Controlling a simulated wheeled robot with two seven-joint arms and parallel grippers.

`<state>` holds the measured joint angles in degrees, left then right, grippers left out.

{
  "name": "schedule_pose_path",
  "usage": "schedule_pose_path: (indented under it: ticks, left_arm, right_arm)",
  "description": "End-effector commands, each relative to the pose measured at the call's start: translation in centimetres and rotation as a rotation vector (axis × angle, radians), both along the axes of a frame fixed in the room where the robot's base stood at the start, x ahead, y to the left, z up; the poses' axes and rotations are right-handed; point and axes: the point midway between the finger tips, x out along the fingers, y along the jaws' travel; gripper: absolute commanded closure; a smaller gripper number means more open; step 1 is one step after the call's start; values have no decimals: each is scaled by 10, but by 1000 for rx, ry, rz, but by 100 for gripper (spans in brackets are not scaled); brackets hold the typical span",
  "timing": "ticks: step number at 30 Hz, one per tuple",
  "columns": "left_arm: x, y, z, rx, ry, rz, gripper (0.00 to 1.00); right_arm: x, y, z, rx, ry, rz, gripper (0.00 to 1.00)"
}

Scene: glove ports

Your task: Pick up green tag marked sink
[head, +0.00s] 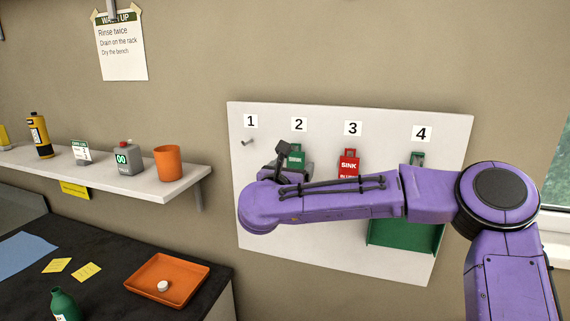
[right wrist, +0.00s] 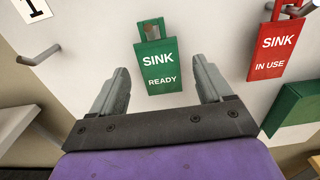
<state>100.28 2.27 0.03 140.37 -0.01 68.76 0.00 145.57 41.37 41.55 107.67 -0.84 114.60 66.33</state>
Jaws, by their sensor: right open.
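The green tag marked SINK READY (right wrist: 159,68) hangs in the right wrist view, between and just beyond the fingertips of my right gripper (right wrist: 160,82). The gripper is open, with a finger on each side and nothing between them. In the head view the green tag (head: 295,157) hangs under number 2 on the white board (head: 380,118), its lower part hidden by my right arm. My right gripper (head: 283,152) is at its left edge there, mostly hidden by the wrist. My left gripper is not in view.
A red SINK IN USE tag (head: 348,163) hangs under number 3, close on the right. Another green tag (head: 417,158) hangs under number 4, mostly hidden. An empty peg (head: 248,142) is under number 1. A green holder (head: 405,238) is low on the board. A shelf (head: 185,187) stands at left.

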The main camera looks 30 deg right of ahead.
Motion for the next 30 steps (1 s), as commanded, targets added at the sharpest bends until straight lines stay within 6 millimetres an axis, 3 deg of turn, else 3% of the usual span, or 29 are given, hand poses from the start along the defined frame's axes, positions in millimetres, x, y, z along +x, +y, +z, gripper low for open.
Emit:
schedule_pose_path:
  ticks: [3, 13, 18, 19, 20, 21, 23, 30]
  left_arm:
    - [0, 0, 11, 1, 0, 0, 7]
    - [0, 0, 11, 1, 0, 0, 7]
    - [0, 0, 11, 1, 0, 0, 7]
    - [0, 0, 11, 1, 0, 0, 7]
    - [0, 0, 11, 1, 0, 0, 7]
    - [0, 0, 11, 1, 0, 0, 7]
    - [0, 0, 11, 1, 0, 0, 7]
    - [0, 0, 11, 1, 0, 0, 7]
  right_arm:
    - [9, -10, 3, 1, -1, 0, 21]
    - [13, -15, -1, 0, -1, 1, 21]
    - [12, -14, 0, 0, -1, 1, 77]
    - [12, -14, 0, 0, -1, 1, 80]
    - [12, -14, 0, 0, -1, 1, 80]
    - [12, -14, 0, 0, -1, 1, 59]
    - [12, -14, 0, 0, -1, 1, 79]
    - [12, -14, 0, 0, -1, 1, 79]
